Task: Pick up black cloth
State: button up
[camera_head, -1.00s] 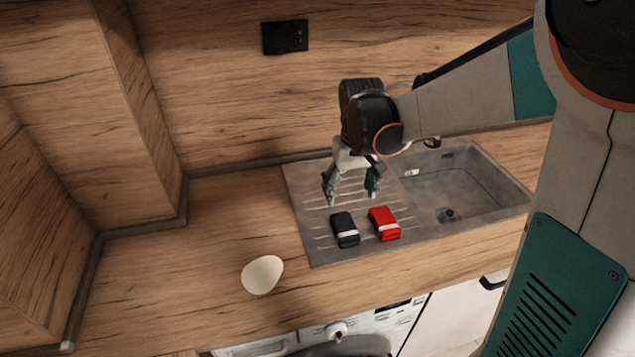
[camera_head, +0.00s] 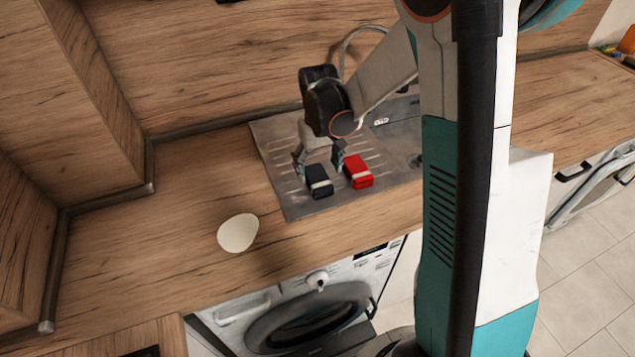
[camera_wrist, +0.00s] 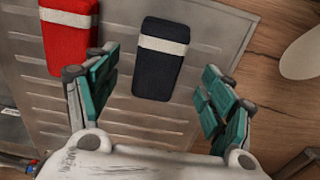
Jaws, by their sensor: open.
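The black cloth (camera_head: 319,182) is a folded dark block with a pale band, lying on the ribbed drainboard of the sink (camera_head: 291,205). It also shows in the wrist view (camera_wrist: 160,75), ahead of and between the two fingers. My gripper (camera_head: 319,163) is open and empty, just behind and above the cloth in the head view. In the wrist view my gripper (camera_wrist: 160,92) has its teal fingers spread wider than the cloth, one towards each side. I cannot tell the exact height gap.
A similar red cloth (camera_head: 358,171) lies close to the right of the black one; in the wrist view the red cloth (camera_wrist: 69,35) is near the left finger. A pale round object (camera_head: 238,233) lies on the wooden counter (camera_head: 200,190). The counter left of the sink is mostly clear.

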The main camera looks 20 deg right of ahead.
aim_at(318, 178)
notch_tip(318, 178, down, 5)
jog(key=shift+f+b, duration=0.1)
jog(key=shift+b, duration=0.85)
jog(key=c, duration=1.1)
